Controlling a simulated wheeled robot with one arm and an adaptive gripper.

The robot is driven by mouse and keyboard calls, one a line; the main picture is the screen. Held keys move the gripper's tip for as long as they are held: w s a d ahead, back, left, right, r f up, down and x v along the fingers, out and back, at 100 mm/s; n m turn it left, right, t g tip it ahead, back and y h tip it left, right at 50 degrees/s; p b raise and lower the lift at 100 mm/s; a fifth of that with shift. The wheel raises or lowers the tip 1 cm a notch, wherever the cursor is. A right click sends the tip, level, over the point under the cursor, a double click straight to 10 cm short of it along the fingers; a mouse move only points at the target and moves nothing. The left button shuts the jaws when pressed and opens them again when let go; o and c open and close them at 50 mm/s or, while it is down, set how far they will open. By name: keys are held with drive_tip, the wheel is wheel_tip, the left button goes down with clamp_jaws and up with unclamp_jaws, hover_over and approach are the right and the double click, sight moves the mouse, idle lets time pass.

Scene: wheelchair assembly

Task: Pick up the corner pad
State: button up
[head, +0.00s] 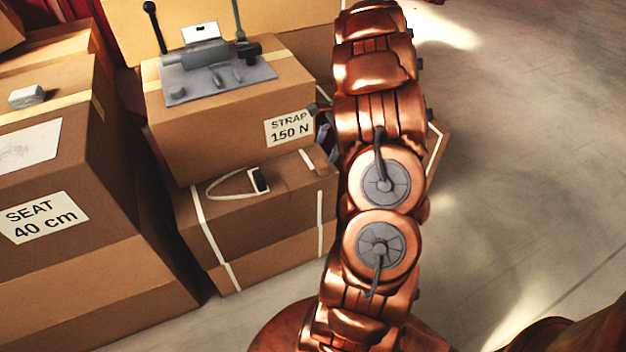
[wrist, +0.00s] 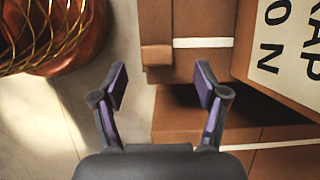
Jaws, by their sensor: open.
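A small brown block (wrist: 157,58), which looks like the corner pad, sits at the corner of a brown box edge in the wrist view, near a white strap. My gripper (wrist: 161,84) is open and empty. In the wrist view, the block lies just beyond the fingertips, within the span between them, and neither finger visibly touches it. In the head view, my arm covers most of my gripper (head: 322,130), beside the right end of the stacked boxes. I cannot clearly tell the block there.
The box marked STRAP 150 N (head: 230,125) carries a grey fixture (head: 217,80) and stands on a white-strapped box (head: 215,220) with a black buckle (head: 260,180) on top. The SEAT 40 cm box (head: 75,190) stands left. The floor right of my arm is mostly clear.

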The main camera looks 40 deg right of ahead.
sight(320, 163)
drive_tip(key=shift+b+x, duration=0.8)
drive_tip(key=shift+x, duration=2.65)
drive_tip(key=shift+s, duration=0.15)
drive_tip(key=shift+c, duration=0.2)
drive_tip(key=c, duration=1.2)
